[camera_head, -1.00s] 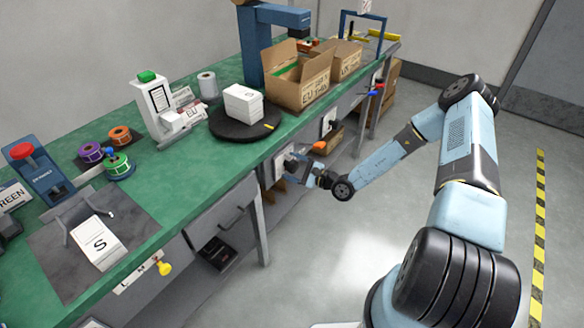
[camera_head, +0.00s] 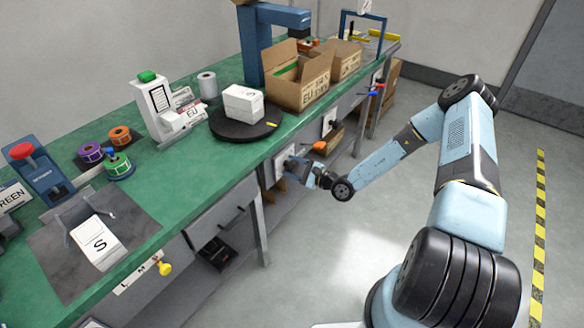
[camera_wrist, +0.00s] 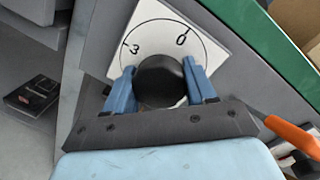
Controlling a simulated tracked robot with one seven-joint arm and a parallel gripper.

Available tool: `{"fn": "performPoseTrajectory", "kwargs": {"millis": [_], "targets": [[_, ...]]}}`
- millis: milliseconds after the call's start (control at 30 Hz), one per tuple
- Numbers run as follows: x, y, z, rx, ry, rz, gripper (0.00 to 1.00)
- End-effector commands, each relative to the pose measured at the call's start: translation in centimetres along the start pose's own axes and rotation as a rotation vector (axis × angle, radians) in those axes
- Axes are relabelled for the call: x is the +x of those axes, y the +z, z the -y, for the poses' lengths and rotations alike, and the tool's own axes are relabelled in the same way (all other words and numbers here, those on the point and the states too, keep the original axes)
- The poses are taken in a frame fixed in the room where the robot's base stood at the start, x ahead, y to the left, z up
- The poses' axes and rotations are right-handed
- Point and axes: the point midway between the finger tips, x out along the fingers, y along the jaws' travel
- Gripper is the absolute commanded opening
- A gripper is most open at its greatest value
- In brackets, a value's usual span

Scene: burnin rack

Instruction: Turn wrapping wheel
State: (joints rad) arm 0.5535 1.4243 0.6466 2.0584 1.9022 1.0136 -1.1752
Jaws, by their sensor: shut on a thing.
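A round black knob, the wheel (camera_wrist: 158,80), sits on a white dial plate (camera_wrist: 152,20) marked 0 and 3 on the bench's front panel. My gripper (camera_wrist: 161,88) has a blue finger on each side of the knob and is shut on it. In the head view my gripper (camera_head: 291,165) is at the white plate (camera_head: 280,167) under the bench edge; the knob is hidden there. Above it, a black turntable (camera_head: 228,127) on the bench top carries a white box (camera_head: 243,103).
An orange-handled lever (camera_wrist: 292,137) stands right of the dial, close to my gripper. A drawer front (camera_head: 222,213) is to the left. Cardboard cartons (camera_head: 300,82) stand on the green bench top behind the turntable. The floor beside the bench is clear.

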Motion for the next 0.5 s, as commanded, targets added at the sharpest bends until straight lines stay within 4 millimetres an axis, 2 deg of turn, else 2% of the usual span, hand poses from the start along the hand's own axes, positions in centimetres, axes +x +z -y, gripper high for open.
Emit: {"fn": "performPoseTrajectory", "kwargs": {"millis": [267, 500], "targets": [[-0.31, -0.29, 0.00, 0.172, -0.014, 0.008, 0.25], [-0.38, -0.40, 0.01, 0.395, -0.033, 0.024, 0.25]]}}
